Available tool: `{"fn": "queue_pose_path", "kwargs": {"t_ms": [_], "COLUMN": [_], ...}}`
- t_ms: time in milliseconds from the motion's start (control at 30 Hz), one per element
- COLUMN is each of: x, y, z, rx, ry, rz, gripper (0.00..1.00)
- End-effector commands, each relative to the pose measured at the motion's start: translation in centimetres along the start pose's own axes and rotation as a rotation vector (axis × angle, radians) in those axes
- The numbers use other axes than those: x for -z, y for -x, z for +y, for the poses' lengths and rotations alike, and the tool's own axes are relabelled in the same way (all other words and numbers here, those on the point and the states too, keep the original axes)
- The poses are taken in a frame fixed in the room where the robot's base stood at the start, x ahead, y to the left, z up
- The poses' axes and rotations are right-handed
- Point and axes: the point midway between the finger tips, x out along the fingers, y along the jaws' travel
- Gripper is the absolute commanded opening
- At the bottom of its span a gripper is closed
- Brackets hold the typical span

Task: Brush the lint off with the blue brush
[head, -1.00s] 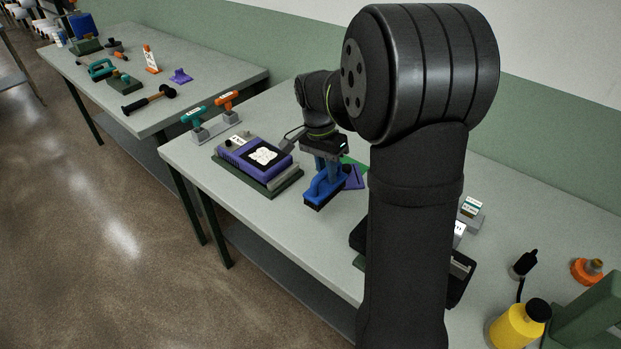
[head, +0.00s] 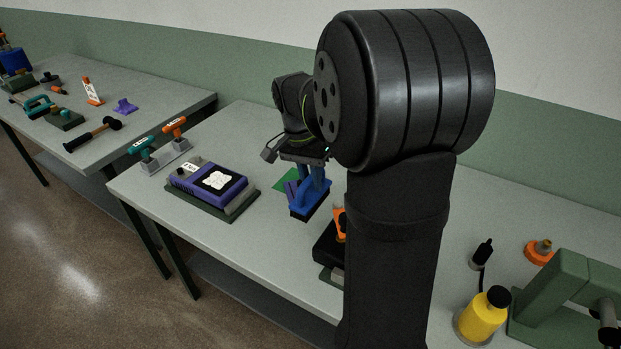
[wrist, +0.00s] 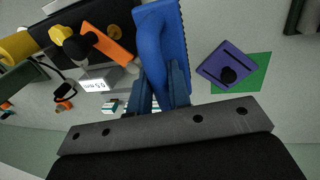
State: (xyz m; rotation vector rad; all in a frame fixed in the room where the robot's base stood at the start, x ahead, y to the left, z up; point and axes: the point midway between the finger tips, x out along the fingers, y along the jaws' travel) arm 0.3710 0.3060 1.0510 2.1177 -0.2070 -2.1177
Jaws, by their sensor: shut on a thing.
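My gripper (wrist: 165,92) is shut on the blue brush (wrist: 160,38), which also shows in the head view (head: 311,198). The brush has a blue body and handle with dark bristles facing down. In the head view it hangs over the table, in front of a green patch; I cannot tell whether its bristles touch anything.
A purple plate with a dark knob (wrist: 228,68) lies on a green square (wrist: 252,80). A black and orange item (head: 339,224) stands partly behind my arm. A yellow bottle (head: 482,318) and a green stand (head: 560,290) are at the right. T-handled tools (head: 160,148) stand at the back left.

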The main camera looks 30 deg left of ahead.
Motion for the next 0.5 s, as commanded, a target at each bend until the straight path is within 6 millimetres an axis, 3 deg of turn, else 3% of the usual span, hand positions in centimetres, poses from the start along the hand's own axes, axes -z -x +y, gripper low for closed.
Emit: {"fn": "queue_pose_path", "kwargs": {"t_ms": [133, 233, 500], "x": [0.3, 0.9, 1.7], "y": [0.4, 1.2, 4.3], "z": [-1.3, -3.7, -14.2], "rx": [0.005, 0.014, 0.034], "ry": [0.062, 0.179, 0.696], "rz": [0.011, 0.031, 0.127], "gripper": [0.00, 0.00, 0.00]}}
